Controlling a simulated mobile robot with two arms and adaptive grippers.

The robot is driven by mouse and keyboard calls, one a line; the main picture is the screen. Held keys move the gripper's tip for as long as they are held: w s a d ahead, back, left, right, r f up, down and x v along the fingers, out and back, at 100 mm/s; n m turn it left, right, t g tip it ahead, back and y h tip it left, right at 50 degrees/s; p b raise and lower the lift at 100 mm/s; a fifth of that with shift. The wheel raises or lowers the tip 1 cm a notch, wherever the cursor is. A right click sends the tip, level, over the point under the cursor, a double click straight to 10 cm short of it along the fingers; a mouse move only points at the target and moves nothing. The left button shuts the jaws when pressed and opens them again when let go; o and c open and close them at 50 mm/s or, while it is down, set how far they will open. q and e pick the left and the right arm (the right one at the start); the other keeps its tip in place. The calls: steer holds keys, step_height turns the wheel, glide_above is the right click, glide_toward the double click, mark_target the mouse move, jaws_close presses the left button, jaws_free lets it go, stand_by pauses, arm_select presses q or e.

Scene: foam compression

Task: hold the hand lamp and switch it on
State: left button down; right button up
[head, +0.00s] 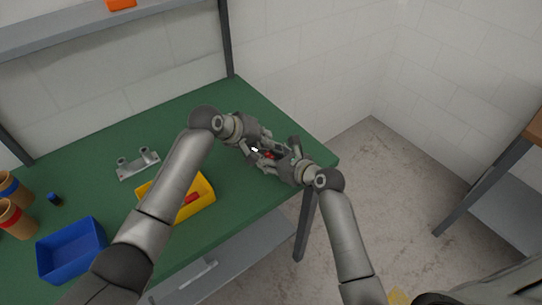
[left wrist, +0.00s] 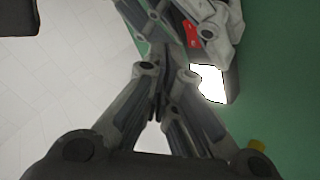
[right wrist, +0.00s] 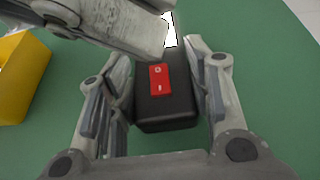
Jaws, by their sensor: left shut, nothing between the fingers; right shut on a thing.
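The hand lamp is a black box with a red rocker switch (right wrist: 159,78); its dark body (right wrist: 168,112) shows in the right wrist view. My right gripper (right wrist: 167,95) is shut on the lamp, one finger on each side, above the table. A bright white patch at the lamp's end shows in the left wrist view (left wrist: 209,82), as if lit. My left gripper (left wrist: 160,108) is shut and empty beside the lamp. In the right wrist view its fingers reach in from the upper left, close to the switch; I cannot tell whether they touch it. In the head view the grippers mostly hide the lamp.
The green table (head: 110,115) holds a yellow bin (head: 206,202) with a red item, a blue bin (head: 72,250), a grey metal fixture (head: 138,164) and brown cups (head: 15,218) at the left. A shelf (head: 100,28) stands behind. The table's right corner is clear.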

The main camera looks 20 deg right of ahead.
mark_target(265, 153)
arm_select(q)
steer(key=shift+w+r, duration=0.15)
steer(key=shift+r, duration=1.4)
arm_select(e)
steer(key=shift+a, duration=0.1)
steer(key=o, duration=1.2)
steer(key=shift+o, duration=0.2)
steer(key=shift+s, duration=0.1)
